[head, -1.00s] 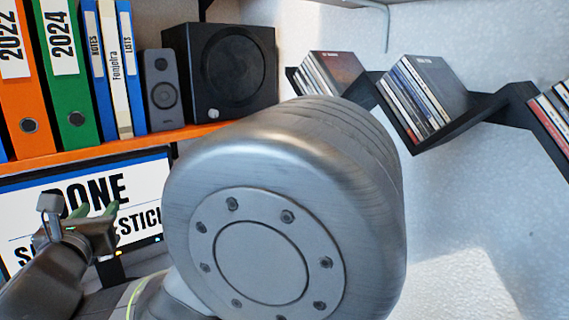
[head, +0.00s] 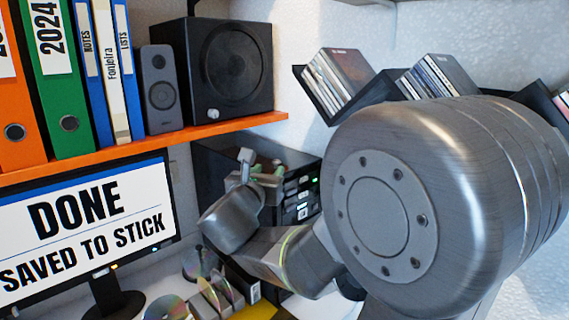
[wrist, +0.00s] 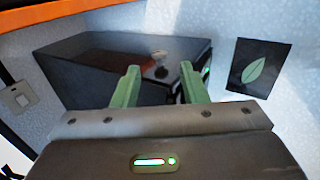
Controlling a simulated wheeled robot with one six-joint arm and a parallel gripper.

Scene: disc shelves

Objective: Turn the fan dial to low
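I cannot make out a fan dial for certain in either view. A black box-shaped unit (head: 220,152) stands under the orange shelf in the head view, with drive-like slots and a green light on its front. It also fills the middle of the wrist view (wrist: 90,70). A small reddish and pale spot (wrist: 159,56) shows on it between my fingers, too small to identify. My gripper (head: 267,166) is in front of the unit in the head view. In the wrist view my gripper (wrist: 160,68) has its green fingers apart, with nothing held between them.
An orange shelf (head: 230,124) holds binders, a small grey speaker (head: 161,90) and a black speaker (head: 232,70). A monitor (head: 90,215) reads "DONE SAVED TO STICK". Loose discs (head: 165,307) lie on the desk. A leaf card (wrist: 258,68) is on the wall.

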